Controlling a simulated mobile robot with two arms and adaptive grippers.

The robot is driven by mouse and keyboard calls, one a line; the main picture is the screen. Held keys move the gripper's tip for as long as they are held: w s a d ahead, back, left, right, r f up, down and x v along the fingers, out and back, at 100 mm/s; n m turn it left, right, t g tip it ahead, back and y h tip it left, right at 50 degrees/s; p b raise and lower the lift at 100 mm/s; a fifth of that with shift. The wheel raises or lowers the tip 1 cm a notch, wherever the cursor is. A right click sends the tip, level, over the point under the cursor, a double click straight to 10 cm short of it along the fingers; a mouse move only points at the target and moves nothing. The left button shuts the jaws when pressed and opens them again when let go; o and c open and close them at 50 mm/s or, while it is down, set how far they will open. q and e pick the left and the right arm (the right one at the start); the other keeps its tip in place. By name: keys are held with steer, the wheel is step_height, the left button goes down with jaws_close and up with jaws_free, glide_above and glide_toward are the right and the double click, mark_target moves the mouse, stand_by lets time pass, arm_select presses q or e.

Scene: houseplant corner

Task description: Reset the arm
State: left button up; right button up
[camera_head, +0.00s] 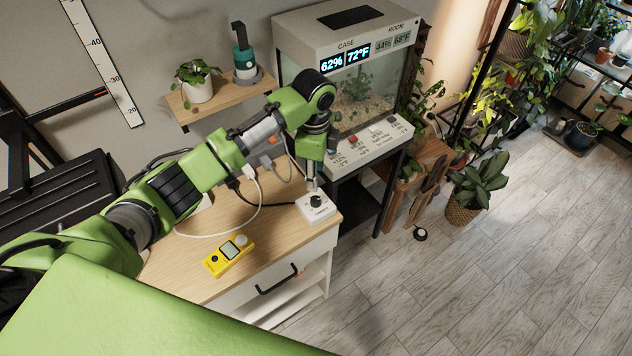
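My green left arm (220,157) comes in from the left and reaches across the wooden cabinet top (195,275). Its wrist bends down at the cabinet's right end. My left gripper (312,184) points down just above a small white box with a black knob (318,208). The fingers look narrow and close together, but they are too small to tell whether they are shut or touch the knob. My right gripper is not in view.
A yellow handheld meter (229,255) lies on the cabinet top, near a white cable (215,236). A glass terrarium case (365,95) stands close behind the wrist. A wall shelf (215,103) holds a potted plant (198,85) and a teal bottle (243,60). Open floor (480,290) lies right.

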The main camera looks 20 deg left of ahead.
arm_select(q)
steer(key=shift+r, duration=0.35)
